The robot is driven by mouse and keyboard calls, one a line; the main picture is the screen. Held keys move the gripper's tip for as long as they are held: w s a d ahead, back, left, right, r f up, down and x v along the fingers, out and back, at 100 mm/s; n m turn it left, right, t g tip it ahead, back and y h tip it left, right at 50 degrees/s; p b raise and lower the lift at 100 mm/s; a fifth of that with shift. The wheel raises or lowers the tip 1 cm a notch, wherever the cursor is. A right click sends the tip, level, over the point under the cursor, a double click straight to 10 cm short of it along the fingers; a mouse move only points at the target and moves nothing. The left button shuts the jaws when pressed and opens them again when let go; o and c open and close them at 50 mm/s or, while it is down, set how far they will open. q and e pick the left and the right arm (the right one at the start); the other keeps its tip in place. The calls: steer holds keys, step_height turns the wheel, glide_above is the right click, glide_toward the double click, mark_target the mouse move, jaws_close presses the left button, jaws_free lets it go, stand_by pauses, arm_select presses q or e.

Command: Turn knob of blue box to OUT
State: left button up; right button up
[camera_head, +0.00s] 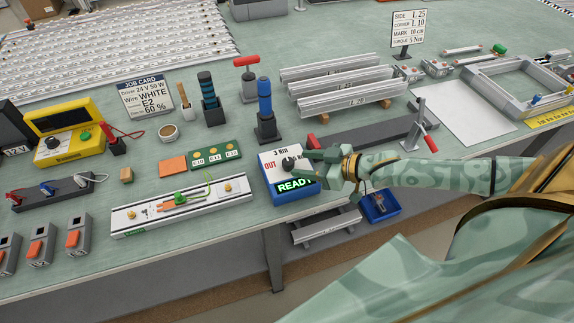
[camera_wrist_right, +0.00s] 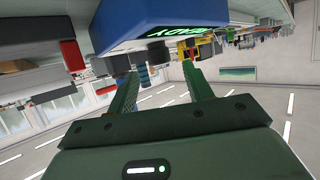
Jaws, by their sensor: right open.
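The blue box (camera_head: 297,196) stands at the front edge of the bench. It has a white top face, a red OUT label at its left and a lit green READY display at its front. Its dark knob (camera_head: 288,163) is partly hidden by my right gripper (camera_head: 303,161), which comes in from the right with its fingertips close to it. I cannot tell whether they touch the knob. In the right wrist view the blue box (camera_wrist_right: 150,22) is upside down at the top, and the fingers of the right gripper (camera_wrist_right: 162,78) are apart. My left gripper is not in view.
A long white channel (camera_head: 130,222) with small parts lies left of the box. A blue-handled tool (camera_head: 265,100) stands behind it. A blue bin (camera_head: 380,208) sits lower, right of the box. A grey bar with a red-handled clamp (camera_head: 425,130) lies behind my forearm.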

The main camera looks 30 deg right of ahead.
mark_target(291, 162)
steer(key=b+x, duration=0.1)
steer(key=x, duration=0.4)
steer(key=shift+w+a+f, duration=0.15)
steer(key=shift+w+a, duration=0.05)
steer(key=shift+w, duration=0.1)
steer(key=c, duration=1)
